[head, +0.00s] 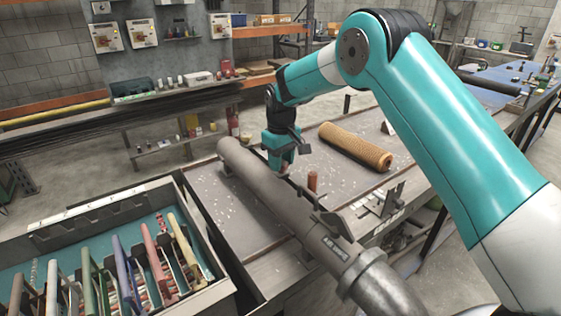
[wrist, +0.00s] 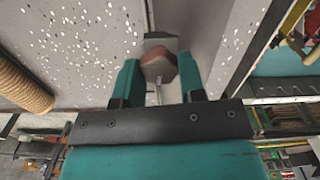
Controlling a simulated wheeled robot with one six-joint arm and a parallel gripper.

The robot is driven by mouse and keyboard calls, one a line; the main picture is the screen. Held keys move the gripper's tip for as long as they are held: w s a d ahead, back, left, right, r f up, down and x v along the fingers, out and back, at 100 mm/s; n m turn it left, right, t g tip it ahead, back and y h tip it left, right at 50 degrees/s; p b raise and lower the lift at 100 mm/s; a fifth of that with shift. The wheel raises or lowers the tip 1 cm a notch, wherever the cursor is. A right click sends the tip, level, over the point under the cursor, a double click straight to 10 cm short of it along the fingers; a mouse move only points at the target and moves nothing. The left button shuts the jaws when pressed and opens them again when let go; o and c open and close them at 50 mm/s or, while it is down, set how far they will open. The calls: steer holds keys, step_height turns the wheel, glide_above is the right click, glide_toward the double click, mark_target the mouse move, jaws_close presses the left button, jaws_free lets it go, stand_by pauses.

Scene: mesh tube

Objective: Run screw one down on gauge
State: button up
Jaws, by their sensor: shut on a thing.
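My gripper (head: 281,160) points down at the top of the grey tube (head: 262,188) in the head view. In the wrist view, the two teal fingers of my gripper (wrist: 159,66) are on either side of a reddish-brown screw knob (wrist: 158,64) with a thin metal shank, and are shut on it. A small grey block (wrist: 160,41) shows just beyond the knob. In the head view the fingers hide the held knob. A second reddish-brown cylinder (head: 312,180) stands upright beside the tube, to the right of my gripper. I cannot pick out a gauge for certain.
A tan ribbed mesh roll (head: 355,147) lies on the speckled bench (head: 220,198) behind the tube. A dark bracket (head: 322,208) sticks up from the tube. An open drawer (head: 190,204) of coloured-handled tools is at lower left.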

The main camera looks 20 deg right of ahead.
steer(key=m, duration=0.4)
steer(key=shift+m, duration=0.3)
steer(key=m, duration=0.4)
steer(key=shift+s+m, duration=0.1)
steer(key=shift+m, duration=0.2)
steer(key=m, duration=0.4)
steer(key=shift+m, duration=0.3)
steer(key=m, duration=0.5)
steer(key=shift+b, duration=0.3)
steer(key=shift+d, duration=0.15)
steer(key=o, duration=0.9)
steer(key=shift+d, duration=0.15)
steer(key=shift+o, duration=0.2)
steer(key=shift+a, duration=0.25)
step_height(320, 180, up, 18)
steer(key=b, duration=0.2)
steer(key=shift+f+b, duration=0.25)
steer(key=shift+b, duration=0.05)
